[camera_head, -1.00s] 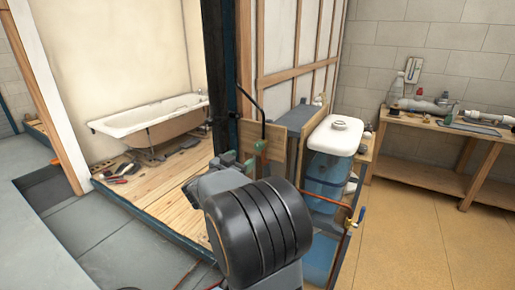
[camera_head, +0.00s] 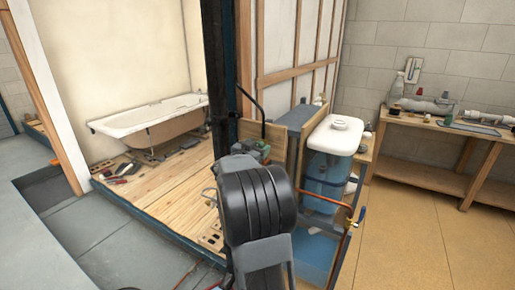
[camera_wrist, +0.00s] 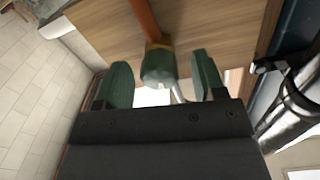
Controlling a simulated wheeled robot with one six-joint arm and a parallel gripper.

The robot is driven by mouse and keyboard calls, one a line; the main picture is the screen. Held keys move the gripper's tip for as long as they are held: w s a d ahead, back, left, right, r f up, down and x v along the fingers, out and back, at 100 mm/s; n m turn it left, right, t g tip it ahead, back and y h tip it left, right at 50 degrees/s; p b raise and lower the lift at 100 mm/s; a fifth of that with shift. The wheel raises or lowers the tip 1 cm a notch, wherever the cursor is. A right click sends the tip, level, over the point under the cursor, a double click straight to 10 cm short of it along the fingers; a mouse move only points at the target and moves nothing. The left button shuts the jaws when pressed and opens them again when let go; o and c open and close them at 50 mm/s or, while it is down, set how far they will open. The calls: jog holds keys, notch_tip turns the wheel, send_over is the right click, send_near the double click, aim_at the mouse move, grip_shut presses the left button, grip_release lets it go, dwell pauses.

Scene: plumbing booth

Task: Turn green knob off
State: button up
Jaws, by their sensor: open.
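In the wrist view, a green knob (camera_wrist: 158,66) with a brass-coloured collar sits at the end of an orange-brown pipe (camera_wrist: 142,18), against a wooden board. My gripper (camera_wrist: 162,74) is open. Its two dark green fingers stand on either side of the knob, with a visible gap to each. A thin pale metal piece shows just below the knob, partly hidden by my palm. In the head view, my gripper (camera_head: 249,149) is at the wooden panel, and its wrist and arm hide part of this spot. I cannot tell the knob from the fingers there.
A water tank (camera_head: 328,165) with a white lid stands right of the panel. A dark post (camera_head: 222,80) rises close to my gripper's left. A bathtub (camera_head: 150,118) and workbench (camera_head: 440,125) are farther off.

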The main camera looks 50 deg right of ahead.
jog(key=c, duration=0.9)
jog(key=shift+m, duration=0.3)
jog(key=shift+m+y+b, duration=0.3)
jog(key=shift+m+b, duration=4.75)
jog(key=shift+m, duration=3.35)
